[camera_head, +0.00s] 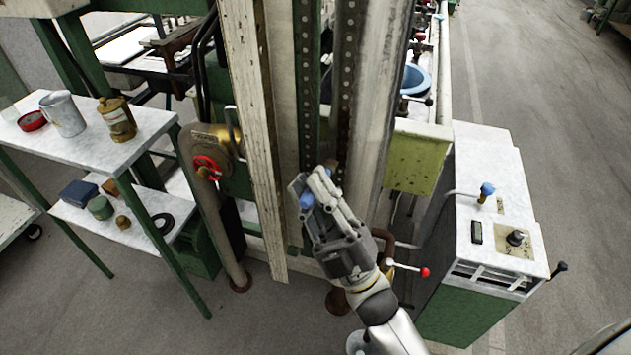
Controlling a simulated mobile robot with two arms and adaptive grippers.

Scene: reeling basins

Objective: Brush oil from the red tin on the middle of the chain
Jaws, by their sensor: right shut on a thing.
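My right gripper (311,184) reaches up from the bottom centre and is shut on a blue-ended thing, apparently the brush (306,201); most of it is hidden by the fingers. The fingertips are in front of the lower part of two dark vertical strips with rows of light dots, apparently the chain (307,85). Whether the brush touches the chain I cannot tell. The red tin (32,121), low and round, is on the top of the white shelf table at the far left, well away from the gripper. My left gripper is out of view.
A grey-white can (64,114) and a brownish-yellow can (118,119) stand beside the red tin. A red handwheel (207,168) is left of the posts. A white-topped green cabinet (492,225) stands right of my arm, with a red-knobbed lever (424,272) between. Floor is clear at right.

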